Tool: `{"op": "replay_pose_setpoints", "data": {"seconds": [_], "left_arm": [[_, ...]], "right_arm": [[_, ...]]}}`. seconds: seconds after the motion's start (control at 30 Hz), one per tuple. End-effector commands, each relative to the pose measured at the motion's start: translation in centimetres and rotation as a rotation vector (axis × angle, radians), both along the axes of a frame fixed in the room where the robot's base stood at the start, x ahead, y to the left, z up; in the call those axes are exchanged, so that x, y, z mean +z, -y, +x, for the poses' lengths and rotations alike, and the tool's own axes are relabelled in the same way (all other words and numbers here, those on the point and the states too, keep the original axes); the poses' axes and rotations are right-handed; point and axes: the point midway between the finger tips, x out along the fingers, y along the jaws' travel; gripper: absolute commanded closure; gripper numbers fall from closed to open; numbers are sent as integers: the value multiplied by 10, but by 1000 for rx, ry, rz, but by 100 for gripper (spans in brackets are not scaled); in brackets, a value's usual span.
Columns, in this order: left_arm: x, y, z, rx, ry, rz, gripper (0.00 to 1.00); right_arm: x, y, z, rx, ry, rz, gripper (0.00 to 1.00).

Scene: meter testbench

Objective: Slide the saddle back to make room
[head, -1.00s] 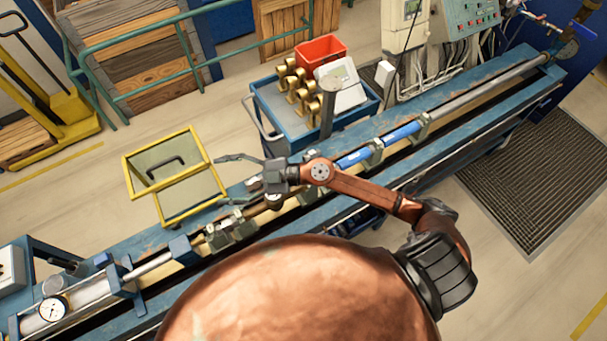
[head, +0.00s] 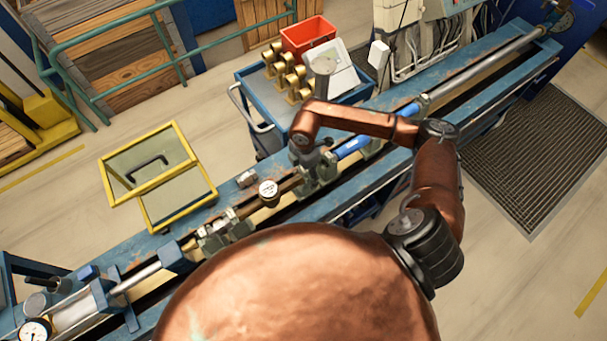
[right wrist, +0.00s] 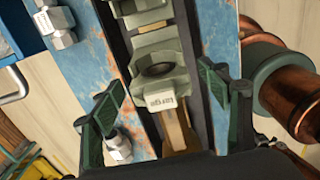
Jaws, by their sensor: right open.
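A grey-green saddle (right wrist: 155,72) with a small white label sits on the bench rail in the right wrist view. My right gripper (right wrist: 160,98) is open, with one dark green finger on each side of the rail near the saddle's labelled end. I cannot tell whether either finger touches it. In the head view the right gripper (head: 312,163) is over the middle of the bench (head: 118,248), partly hidden by its wrist, and the saddle (head: 328,171) shows only in part beside it. My left gripper is not in view.
A round dial gauge (head: 268,188) and more clamps (head: 216,236) stand left of the gripper. Blue cylindrical parts (head: 352,147) lie on the line to the right. A yellow-framed glass guard (head: 150,165) stands behind the bench, with a blue cart (head: 260,110) nearby.

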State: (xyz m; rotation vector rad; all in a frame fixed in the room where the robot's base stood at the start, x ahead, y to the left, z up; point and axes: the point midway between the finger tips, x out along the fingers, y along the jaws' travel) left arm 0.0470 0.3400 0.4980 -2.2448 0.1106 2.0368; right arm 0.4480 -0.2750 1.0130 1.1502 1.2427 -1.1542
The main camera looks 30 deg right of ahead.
Motion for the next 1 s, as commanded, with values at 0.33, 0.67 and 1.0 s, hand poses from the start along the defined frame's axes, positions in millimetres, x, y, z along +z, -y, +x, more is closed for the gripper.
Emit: {"op": "replay_pose_setpoints", "data": {"seconds": [0.33, 0.67, 1.0], "left_arm": [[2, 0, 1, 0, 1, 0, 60], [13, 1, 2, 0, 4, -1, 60], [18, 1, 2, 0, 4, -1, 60]], "right_arm": [[-1, -1, 0, 0, -1, 2, 30], [-44, -1, -1, -1, -4, 3, 30], [-76, -1, -1, 1, -1, 3, 30]]}}
